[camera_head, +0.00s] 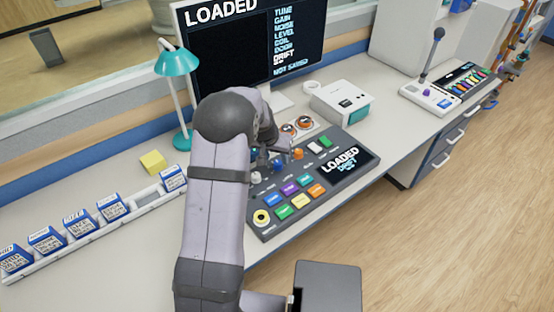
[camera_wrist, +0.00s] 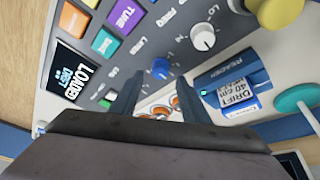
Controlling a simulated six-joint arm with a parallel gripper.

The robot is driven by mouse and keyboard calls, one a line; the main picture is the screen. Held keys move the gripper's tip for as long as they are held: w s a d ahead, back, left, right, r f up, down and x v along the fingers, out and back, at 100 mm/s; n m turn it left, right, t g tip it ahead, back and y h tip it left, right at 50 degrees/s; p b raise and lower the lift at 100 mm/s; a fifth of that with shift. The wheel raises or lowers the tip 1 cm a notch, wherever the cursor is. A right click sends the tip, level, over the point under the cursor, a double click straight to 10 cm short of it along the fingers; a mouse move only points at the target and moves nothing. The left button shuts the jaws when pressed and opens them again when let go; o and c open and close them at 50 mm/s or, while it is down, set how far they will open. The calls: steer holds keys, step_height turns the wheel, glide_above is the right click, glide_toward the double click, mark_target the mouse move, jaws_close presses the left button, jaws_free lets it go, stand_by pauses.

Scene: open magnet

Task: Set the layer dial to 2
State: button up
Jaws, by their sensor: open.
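The grey control console (camera_head: 335,187) lies on the desk, with rows of coloured buttons and several knobs. In the wrist view a blue knob (camera_wrist: 160,68) stands just beyond my gripper (camera_wrist: 158,96), between the lines of its two fingers. A white dial with a pointer and a printed scale (camera_wrist: 203,38) is up and right of it. The labels are too small to tell surely which is the layer dial, and no setting is readable. My gripper is open, with nothing between its fingers. In the head view my arm hides part of the console.
A reader (camera_wrist: 228,82) holding a blue DRIFT cartridge is right of the fingers in the wrist view. The monitor (camera_head: 250,60) shows LOADED. A teal lamp (camera_head: 177,62), a rack of cartridges (camera_head: 80,235) and a white box (camera_head: 340,100) stand around the console.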

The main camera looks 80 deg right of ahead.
mark_target(278, 163)
steer(key=shift+p+x, duration=0.4)
steer(key=shift+x, duration=1.5)
steer(key=shift+c, duration=0.3)
steer(key=c, duration=1)
